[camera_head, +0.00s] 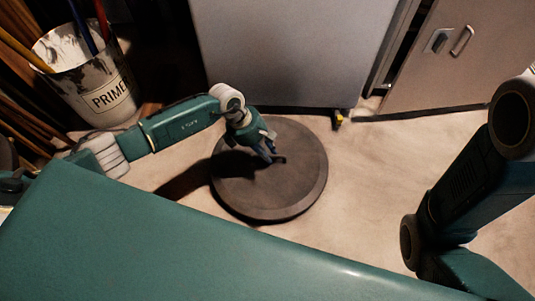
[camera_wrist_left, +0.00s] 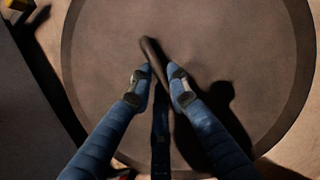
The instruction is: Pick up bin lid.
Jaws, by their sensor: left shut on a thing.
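The bin lid (camera_head: 295,185) is a round, dark grey-brown disc with a bevelled rim, flat side up, at the centre of the head view. It fills most of the left wrist view (camera_wrist_left: 225,40). A dark bar handle (camera_wrist_left: 152,48) crosses its middle. My left gripper (camera_head: 271,156) reaches down over the lid from the left. Its two blue fingers (camera_wrist_left: 160,80) are shut on the handle, one on each side. I cannot tell whether the lid touches the floor. My right gripper is outside the frames; only my right arm's links show.
A grey cabinet (camera_head: 275,50) stands just behind the lid, with a pale door with a handle (camera_head: 450,55) to its right. A paint-stained bucket marked PRIMER (camera_head: 100,95) holding sticks stands at the upper left. Pale floor (camera_head: 365,175) is clear right of the lid.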

